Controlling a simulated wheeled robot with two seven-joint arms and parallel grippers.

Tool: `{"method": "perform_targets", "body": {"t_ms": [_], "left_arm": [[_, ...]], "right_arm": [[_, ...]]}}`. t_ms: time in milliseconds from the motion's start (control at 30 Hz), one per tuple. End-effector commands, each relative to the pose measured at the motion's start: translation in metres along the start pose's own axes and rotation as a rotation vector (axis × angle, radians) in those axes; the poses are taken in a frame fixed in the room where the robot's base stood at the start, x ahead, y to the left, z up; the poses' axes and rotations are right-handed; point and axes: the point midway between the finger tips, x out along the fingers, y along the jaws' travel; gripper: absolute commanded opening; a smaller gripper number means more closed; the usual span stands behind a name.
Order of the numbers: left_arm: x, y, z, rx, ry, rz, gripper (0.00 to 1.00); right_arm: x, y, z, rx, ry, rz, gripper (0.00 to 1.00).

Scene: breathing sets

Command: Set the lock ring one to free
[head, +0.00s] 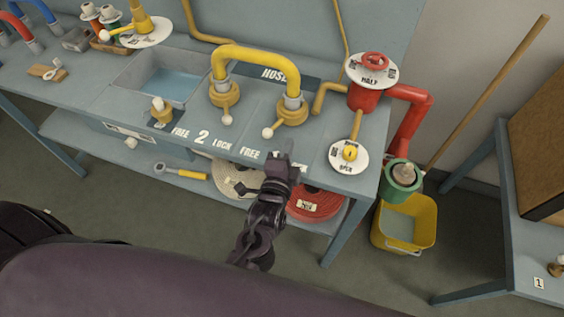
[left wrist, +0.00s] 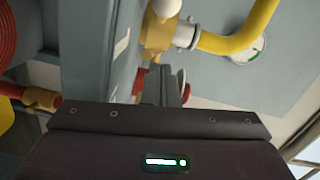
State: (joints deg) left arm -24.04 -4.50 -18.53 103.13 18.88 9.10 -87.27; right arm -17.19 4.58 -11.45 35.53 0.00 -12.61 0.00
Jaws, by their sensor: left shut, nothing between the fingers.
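Lock ring one (head: 292,112) is a brass collar at the right end of the yellow hose (head: 255,55). Its white ball knob (head: 267,132) points to the front left, on the side of the word FREE (head: 250,153). My left gripper (head: 287,157) is shut and empty at the bench's front edge. It stands in front of the ring, apart from the knob in the picture, and hides part of the label right of FREE. In the left wrist view a brass fitting (left wrist: 158,35) and the yellow hose (left wrist: 226,43) show beyond the fingers (left wrist: 171,85). My right gripper is not in view.
Lock ring two (head: 224,97) with its own white knob (head: 227,120) stands to the left. A red valve (head: 365,98) and a yellow-handled dial (head: 349,154) stand to the right. A yellow bucket (head: 427,217) is on the floor. The bench's front strip left of my gripper is clear.

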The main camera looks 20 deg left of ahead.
Motion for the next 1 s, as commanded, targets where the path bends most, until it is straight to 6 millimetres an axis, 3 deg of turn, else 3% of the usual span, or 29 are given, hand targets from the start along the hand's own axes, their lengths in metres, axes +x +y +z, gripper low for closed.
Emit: {"method": "perform_targets", "body": {"t_ms": [300, 733, 1000], "left_arm": [[0.011, -0.001, 0.035, 0.002, 0.001, -0.001, 0.0], [0.012, -0.001, 0.04, 0.002, 0.002, -0.001, 0.0], [0.015, -0.003, 0.054, 0.001, 0.001, 0.0, 0.0]], "right_arm": [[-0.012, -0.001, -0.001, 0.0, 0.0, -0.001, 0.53], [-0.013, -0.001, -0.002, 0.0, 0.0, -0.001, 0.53], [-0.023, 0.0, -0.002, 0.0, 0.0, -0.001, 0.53]]}}
